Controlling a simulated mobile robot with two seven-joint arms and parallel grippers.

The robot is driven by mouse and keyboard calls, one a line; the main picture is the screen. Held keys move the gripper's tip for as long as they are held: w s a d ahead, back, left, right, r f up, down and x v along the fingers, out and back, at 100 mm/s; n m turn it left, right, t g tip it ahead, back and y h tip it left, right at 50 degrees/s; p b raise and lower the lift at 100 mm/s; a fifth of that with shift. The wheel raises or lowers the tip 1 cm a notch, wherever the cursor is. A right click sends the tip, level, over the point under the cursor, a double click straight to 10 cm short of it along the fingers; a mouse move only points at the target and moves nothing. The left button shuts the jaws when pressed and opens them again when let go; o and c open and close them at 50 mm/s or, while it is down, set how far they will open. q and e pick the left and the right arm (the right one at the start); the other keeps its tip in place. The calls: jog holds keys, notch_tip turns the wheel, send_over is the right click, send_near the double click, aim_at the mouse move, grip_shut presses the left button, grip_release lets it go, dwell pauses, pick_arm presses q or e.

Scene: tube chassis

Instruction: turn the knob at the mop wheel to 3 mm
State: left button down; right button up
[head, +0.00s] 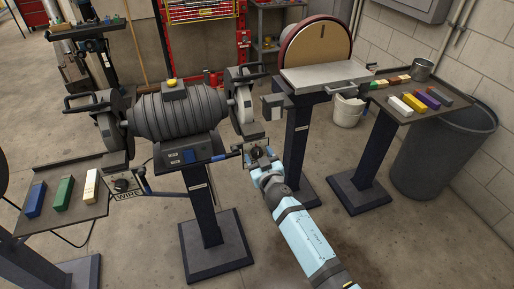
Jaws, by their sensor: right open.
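The grinder (178,108) stands on a dark pedestal with a wheel at each end. The right-hand wheel (243,104), on the mop side, is pale and partly covered by its dark guard. A small dark knob (257,152) sits on a plate below that wheel. My right gripper (260,160), on the light blue arm from the lower right, is open at this knob. I cannot tell whether its fingers touch the knob, and the knob's scale is too small to read. My left gripper is not in view.
Another knob (121,185) sits by the WIRE sign (128,195) at left. A tray (92,213) holds coloured bars. A disc sander (316,55) stands at the back right, beside a side table (388,105) with more bars and a grey bin (440,150). Floor at the front is clear.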

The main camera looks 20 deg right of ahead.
jog(key=shift+w, duration=0.35)
jog(key=shift+s+r, duration=0.1)
jog(key=c, duration=0.9)
jog(key=shift+c, duration=0.2)
jog(key=shift+n, duration=0.3)
